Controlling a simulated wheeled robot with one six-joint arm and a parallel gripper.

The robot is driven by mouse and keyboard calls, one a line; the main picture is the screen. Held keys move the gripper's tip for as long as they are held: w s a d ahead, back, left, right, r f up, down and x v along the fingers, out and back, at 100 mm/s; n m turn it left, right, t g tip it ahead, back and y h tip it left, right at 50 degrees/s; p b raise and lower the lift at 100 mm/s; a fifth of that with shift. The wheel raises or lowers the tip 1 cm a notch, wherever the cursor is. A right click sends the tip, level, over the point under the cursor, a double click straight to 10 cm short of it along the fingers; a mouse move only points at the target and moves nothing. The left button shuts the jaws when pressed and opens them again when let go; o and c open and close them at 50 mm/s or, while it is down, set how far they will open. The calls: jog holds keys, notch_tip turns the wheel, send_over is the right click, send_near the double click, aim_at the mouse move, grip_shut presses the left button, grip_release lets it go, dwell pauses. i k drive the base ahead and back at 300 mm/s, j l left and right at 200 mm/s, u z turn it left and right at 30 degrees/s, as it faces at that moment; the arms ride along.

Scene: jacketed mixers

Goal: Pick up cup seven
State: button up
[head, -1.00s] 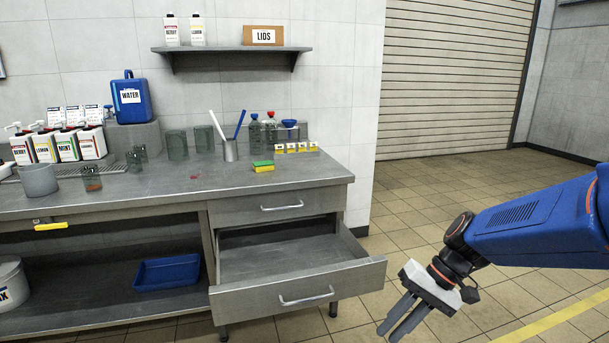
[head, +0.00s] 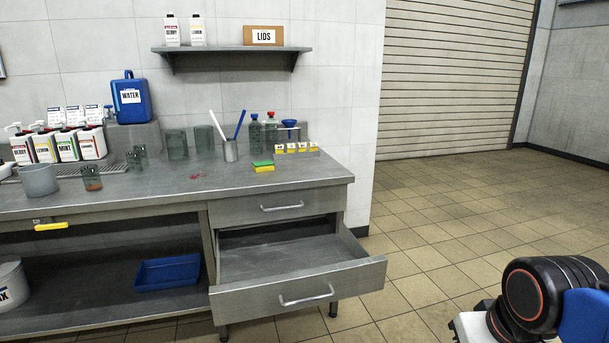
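Several clear grey-tinted cups stand on the steel counter (head: 150,192). A short one with reddish-brown contents (head: 92,179) is near the front left. Small cups (head: 136,160) stand behind it, and taller ones (head: 177,145) and (head: 204,138) stand near the wall. I can read no number seven on any of them.
The lower drawer (head: 300,285) is pulled open below the counter. The tiled floor (head: 430,240) at right is clear.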

aim_at(90, 173)
jog(key=u, duration=1.45)
jog(key=i+j, duration=0.15)
jog(key=i, duration=0.55)
jog(key=k+j+u, duration=0.05)
